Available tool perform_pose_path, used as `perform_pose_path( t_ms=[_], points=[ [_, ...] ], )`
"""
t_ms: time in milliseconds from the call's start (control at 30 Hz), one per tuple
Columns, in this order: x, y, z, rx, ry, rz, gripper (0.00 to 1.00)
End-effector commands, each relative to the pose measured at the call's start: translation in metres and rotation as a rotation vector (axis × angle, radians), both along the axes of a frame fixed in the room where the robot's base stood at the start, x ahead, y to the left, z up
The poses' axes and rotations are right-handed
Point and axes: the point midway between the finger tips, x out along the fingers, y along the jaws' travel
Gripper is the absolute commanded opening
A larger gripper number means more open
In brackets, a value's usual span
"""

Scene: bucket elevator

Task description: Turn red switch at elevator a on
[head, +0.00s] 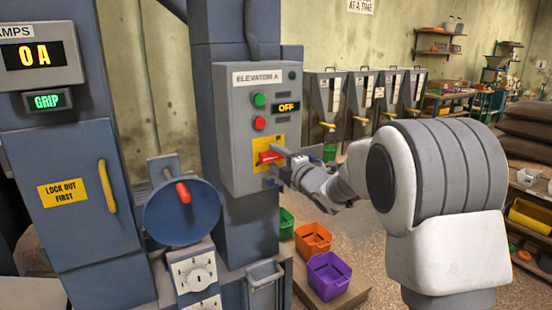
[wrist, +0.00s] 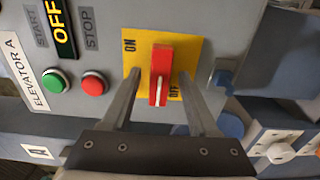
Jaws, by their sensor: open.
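The Elevator A control box (head: 228,130) is grey and stands on a blue column in the head view. Its red switch (head: 270,157) sits on a yellow plate (head: 262,143) near the bottom of the box. In the wrist view the red switch (wrist: 160,76) has its white-marked end toward the OFF label, and ON is printed at the other end of the yellow plate (wrist: 190,50). The display (head: 286,107) reads OFF. My gripper (wrist: 160,80) is open, with one finger on each side of the switch; I cannot tell whether either finger touches it.
A green button (head: 259,100) and a red button (head: 259,123) are above the switch. At left are a blue cabinet (head: 80,215) and a blue disc with a red-tipped lever (head: 183,193). Orange (head: 313,238) and purple (head: 328,275) bins stand below the box.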

Motion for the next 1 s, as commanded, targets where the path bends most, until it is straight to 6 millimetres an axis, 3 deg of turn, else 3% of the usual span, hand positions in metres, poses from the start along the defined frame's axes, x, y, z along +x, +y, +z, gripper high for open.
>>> perform_pose_path(
  t_ms=[300, 633, 1000],
  points=[
    [0.0015, 0.0010, 0.0002, 0.000, 0.000, 0.000, 0.58],
    [0.0014, 0.0007, 0.0003, 0.000, 0.000, -0.001, 0.00],
    [0.0014, 0.0005, 0.0000, 0.016, 0.011, -0.001, 0.00]
  ],
)
